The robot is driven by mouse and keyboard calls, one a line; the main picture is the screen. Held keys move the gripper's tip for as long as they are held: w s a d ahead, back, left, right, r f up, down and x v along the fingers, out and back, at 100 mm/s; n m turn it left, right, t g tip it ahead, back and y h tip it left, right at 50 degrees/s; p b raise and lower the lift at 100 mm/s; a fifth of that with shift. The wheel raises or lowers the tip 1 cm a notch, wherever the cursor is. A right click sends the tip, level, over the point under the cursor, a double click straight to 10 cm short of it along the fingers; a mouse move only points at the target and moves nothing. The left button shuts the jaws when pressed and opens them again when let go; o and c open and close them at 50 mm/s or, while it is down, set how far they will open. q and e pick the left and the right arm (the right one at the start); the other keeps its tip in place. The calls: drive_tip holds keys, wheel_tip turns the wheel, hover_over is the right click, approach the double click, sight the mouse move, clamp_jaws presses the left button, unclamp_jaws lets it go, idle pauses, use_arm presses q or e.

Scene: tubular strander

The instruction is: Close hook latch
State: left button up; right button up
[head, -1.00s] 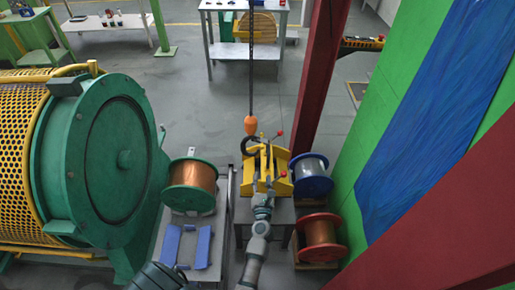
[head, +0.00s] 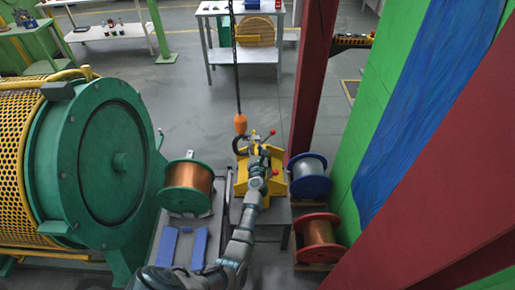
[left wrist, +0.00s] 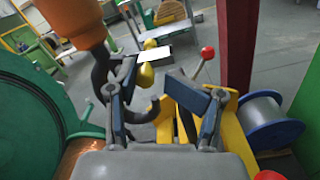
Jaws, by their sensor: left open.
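A dark hook (head: 236,142) hangs below an orange block (head: 240,124) on a chain, over a yellow fixture (head: 242,184) on a grey stand. In the left wrist view, the orange block (left wrist: 75,20) is at upper left and the dark hook (left wrist: 101,78) curves down behind the left finger, its tip between the fingers. A small yellow piece (left wrist: 147,75) shows beside that finger; I cannot tell whether it is the latch. My left gripper (head: 258,156) is at the fixture, just right of the hook; its fingers (left wrist: 165,92) are apart, with nothing clearly held. My right gripper is not seen.
A copper spool (head: 188,186) and a large green drum machine (head: 95,165) stand left. A blue-grey spool (head: 309,178) and a red-flanged spool (head: 319,240) stand right. A dark red post (head: 313,75) rises behind.

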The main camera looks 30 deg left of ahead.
use_arm(q)
drive_tip(key=a, duration=0.1)
drive_tip(key=a+f, duration=0.1)
drive_tip(key=a, duration=0.1)
drive_tip(key=shift+a+f, duration=0.1)
drive_tip(key=shift+a, duration=0.1)
clamp_jaws()
drive_tip(key=shift+d+r, duration=0.25)
drive_tip(key=shift+d, duration=0.25)
drive_tip(key=shift+d+r, duration=0.2)
drive_tip(key=shift+d, duration=0.35)
drive_tip(key=shift+s+a, duration=0.1)
drive_tip(key=shift+a, duration=0.25)
drive_tip(key=shift+a+f, duration=0.1)
drive_tip(key=shift+f, duration=0.1)
drive_tip(key=shift+d, duration=0.25)
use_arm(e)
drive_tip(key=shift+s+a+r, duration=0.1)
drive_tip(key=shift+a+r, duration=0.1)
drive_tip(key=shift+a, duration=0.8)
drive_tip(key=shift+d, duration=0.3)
